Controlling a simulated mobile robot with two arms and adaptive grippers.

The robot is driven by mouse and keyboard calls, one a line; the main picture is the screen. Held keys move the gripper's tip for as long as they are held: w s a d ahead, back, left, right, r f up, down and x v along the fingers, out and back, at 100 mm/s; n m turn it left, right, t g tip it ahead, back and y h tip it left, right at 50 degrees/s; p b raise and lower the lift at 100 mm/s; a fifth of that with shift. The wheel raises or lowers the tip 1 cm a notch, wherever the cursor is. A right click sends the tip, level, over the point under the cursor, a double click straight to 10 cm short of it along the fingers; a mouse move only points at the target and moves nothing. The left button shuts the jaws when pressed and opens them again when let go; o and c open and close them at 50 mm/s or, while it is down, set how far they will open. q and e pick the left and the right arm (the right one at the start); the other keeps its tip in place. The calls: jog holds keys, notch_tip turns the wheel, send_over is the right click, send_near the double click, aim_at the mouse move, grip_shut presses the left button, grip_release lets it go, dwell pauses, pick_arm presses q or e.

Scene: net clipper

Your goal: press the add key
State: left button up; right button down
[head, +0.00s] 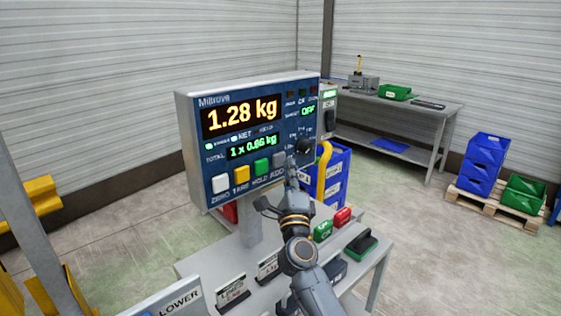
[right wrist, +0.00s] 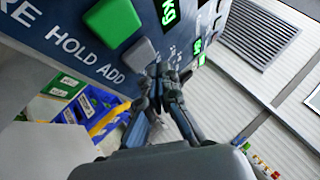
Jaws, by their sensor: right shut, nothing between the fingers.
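The scale's display panel (head: 250,93) stands upright on a post and reads 1.28 kg, with "1 x 0.66 kg" on the total line. The grey add key (head: 279,160) is the rightmost in the row of keys, above the label ADD. My right gripper (head: 292,168) is shut and empty, with its tips close to the panel just right of the add key. In the right wrist view the grey add key (right wrist: 139,54) shows fully, and the fingertips (right wrist: 160,74) are just to its lower right. I cannot tell whether they touch the panel. My left gripper is not in view.
The green hold key (head: 262,167) is left of the add key; yellow and white keys follow. A black knob (head: 303,146) is right of the gripper. Green (head: 322,231) and red (head: 343,216) buttons sit on the bench below. Blue bins (head: 332,178) stand behind.

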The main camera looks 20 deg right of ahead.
jog(key=shift+w, duration=0.15)
jog(key=shift+w+a, duration=0.15)
jog(key=shift+w, duration=0.1)
jog(key=shift+w+a, duration=0.1)
jog(key=shift+w, duration=0.3)
dwell(0.7)
jog(key=shift+s, duration=0.15)
jog(key=shift+s+d+p, duration=0.25)
jog(key=shift+s+p, duration=0.3)
jog(key=shift+s, duration=0.15)
jog(key=s, duration=0.1)
jog(key=s+d+p, duration=0.1)
jog(key=s, duration=0.1)
jog(key=s+p, duration=0.1)
jog(key=shift+s+d, duration=0.35)
